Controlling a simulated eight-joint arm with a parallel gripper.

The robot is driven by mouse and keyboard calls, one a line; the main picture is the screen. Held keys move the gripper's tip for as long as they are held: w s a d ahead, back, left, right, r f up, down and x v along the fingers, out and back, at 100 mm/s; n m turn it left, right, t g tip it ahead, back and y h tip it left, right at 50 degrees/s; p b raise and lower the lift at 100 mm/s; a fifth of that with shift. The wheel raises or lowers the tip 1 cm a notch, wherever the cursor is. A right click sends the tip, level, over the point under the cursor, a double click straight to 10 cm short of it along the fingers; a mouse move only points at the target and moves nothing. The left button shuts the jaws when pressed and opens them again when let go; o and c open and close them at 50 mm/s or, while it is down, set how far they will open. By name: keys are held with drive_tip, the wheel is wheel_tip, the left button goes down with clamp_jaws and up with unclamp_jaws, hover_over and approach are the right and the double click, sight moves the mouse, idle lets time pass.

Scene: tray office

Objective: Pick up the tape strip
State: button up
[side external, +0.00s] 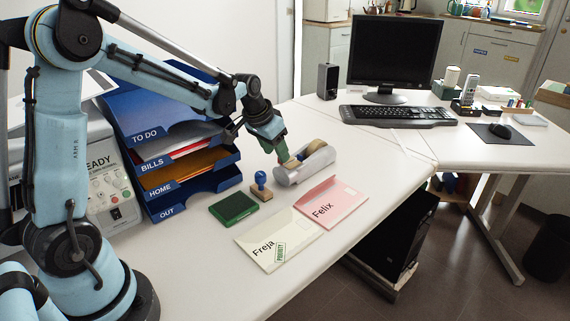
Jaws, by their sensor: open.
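A grey tape dispenser (308,168) with a tan roll stands on the white desk, right of the blue tray stack. My gripper (282,158) points down at the dispenser's front left end, just over or touching it. Its jaws are open, with a green finger showing. A small tan piece (291,163) shows at the dispenser's front by the fingertip; I cannot tell whether it is the tape strip. The gap between the fingers is too small to see into.
A blue-knobbed stamp (261,181) and green ink pad (233,207) lie in front of the tray stack (192,186). A cream "Freja" envelope (268,251) with a green mark and a pink "Felix" envelope (336,198) lie nearer. Desk space right of the dispenser is clear.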

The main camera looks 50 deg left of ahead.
drive_tip(key=shift+x, duration=1.25)
drive_tip(key=shift+s, duration=0.1)
drive_tip(key=c, duration=0.9)
